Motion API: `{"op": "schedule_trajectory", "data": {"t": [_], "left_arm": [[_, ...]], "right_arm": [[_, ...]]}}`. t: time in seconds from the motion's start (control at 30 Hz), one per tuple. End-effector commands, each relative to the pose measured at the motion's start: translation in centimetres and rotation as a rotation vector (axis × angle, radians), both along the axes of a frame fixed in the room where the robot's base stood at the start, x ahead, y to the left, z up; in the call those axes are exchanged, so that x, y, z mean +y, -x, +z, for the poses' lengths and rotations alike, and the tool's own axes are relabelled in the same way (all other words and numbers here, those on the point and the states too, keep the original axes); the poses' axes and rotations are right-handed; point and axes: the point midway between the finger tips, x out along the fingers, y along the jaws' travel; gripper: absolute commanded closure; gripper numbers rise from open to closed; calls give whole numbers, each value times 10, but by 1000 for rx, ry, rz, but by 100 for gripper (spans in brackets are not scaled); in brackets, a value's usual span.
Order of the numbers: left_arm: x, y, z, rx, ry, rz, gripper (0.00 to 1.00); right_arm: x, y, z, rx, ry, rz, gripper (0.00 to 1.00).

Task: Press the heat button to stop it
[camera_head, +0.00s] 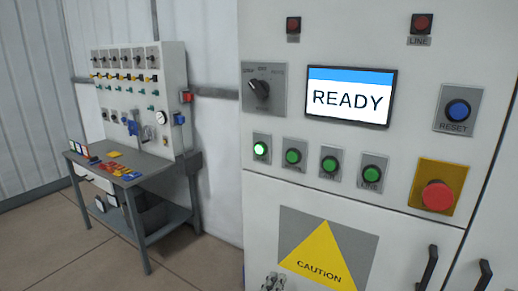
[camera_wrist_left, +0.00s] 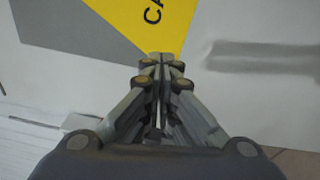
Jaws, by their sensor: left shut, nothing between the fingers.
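A row of green round buttons sits on the white control cabinet (camera_head: 225,230) in the head view. The leftmost button (camera_head: 261,149) is brightly lit; the others, such as the second button (camera_head: 293,156), are darker. Their small labels are mostly too blurred to read, so I cannot tell which one is the heat button. My left gripper (camera_head: 272,281) shows at the bottom edge, below the buttons and left of the caution sign. In the wrist view the left gripper (camera_wrist_left: 166,60) is shut and empty, pointing toward the yellow sign. My right gripper is not in view.
A screen (camera_head: 350,97) reads READY. A dark selector knob (camera_head: 259,89), a blue reset button (camera_head: 458,110) and a red emergency button (camera_head: 437,195) surround the row. The yellow caution sign (camera_head: 318,255) and black door handles (camera_head: 429,268) are below. A workbench (camera_head: 165,171) stands at left.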

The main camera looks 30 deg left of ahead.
Motion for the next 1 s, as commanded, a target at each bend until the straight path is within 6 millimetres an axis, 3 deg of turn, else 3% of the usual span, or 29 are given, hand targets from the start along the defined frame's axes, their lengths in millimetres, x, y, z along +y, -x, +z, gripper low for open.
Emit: {"op": "schedule_trajectory", "data": {"t": [0.03,0.27,0.6,0.8,1.0], "left_arm": [[5,-4,28,-55,58,14,100],[31,-7,140,-300,366,53,100],[70,29,296,-671,844,1,100],[85,55,352,-819,1054,-68,100],[90,68,373,-876,1138,-101,100]], "right_arm": [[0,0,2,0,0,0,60],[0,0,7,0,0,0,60],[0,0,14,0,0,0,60],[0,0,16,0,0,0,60],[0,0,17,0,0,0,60]]}}
